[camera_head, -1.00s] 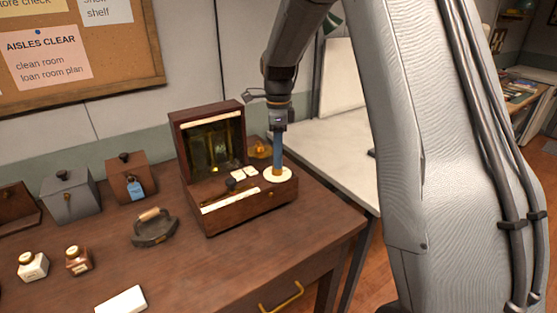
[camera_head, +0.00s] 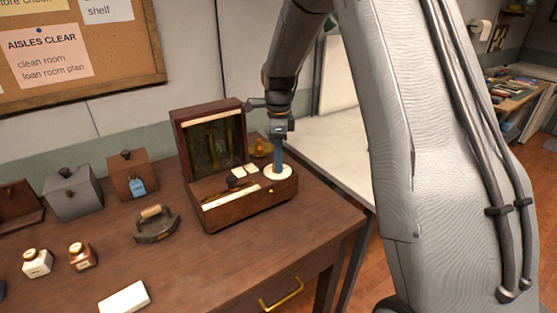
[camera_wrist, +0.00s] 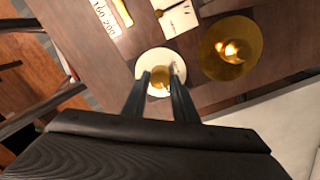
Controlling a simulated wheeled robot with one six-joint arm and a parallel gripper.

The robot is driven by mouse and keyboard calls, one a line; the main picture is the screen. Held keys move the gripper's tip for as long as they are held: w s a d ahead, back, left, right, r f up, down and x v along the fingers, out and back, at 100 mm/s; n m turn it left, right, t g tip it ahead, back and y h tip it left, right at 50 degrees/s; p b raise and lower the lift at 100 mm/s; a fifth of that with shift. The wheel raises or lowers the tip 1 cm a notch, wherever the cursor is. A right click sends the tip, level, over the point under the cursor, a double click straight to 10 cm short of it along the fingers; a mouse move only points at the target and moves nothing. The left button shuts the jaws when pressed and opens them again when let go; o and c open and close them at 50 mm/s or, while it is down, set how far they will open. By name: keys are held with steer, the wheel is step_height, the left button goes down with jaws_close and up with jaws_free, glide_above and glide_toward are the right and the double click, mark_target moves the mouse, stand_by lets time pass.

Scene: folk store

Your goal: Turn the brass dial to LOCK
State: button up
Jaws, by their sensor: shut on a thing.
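The brass dial (camera_wrist: 159,79) sits at the centre of a round white plate (camera_wrist: 174,57) on the wooden instrument box. My gripper (camera_wrist: 159,84) is shut on the dial, with a dark finger on each side of it. In the head view my gripper (camera_head: 278,165) points straight down onto the white plate (camera_head: 288,172) at the right of the box (camera_head: 245,212), and hides the dial. The box lid (camera_head: 210,140) stands open. I cannot read any LOCK mark or the dial's pointing direction.
A brass dish (camera_wrist: 231,48) stands behind the box. White labels lie on the box top. Left on the table (camera_head: 190,265) are a flat iron (camera_head: 156,225), two small bottles, a white block (camera_head: 124,298), a grey box (camera_head: 73,192) and a brown box (camera_head: 131,177) with a blue tag.

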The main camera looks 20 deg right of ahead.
steer(key=n, duration=0.4)
steer(key=shift+w, duration=0.1)
steer(key=n, duration=0.4)
steer(key=shift+n, duration=0.3)
steer(key=n, duration=0.4)
steer(key=shift+a+n+h, duration=0.15)
steer(key=shift+n+h, duration=0.15)
steer(key=shift+n, duration=2.2)
steer(key=o, duration=1)
steer(key=shift+o, duration=0.2)
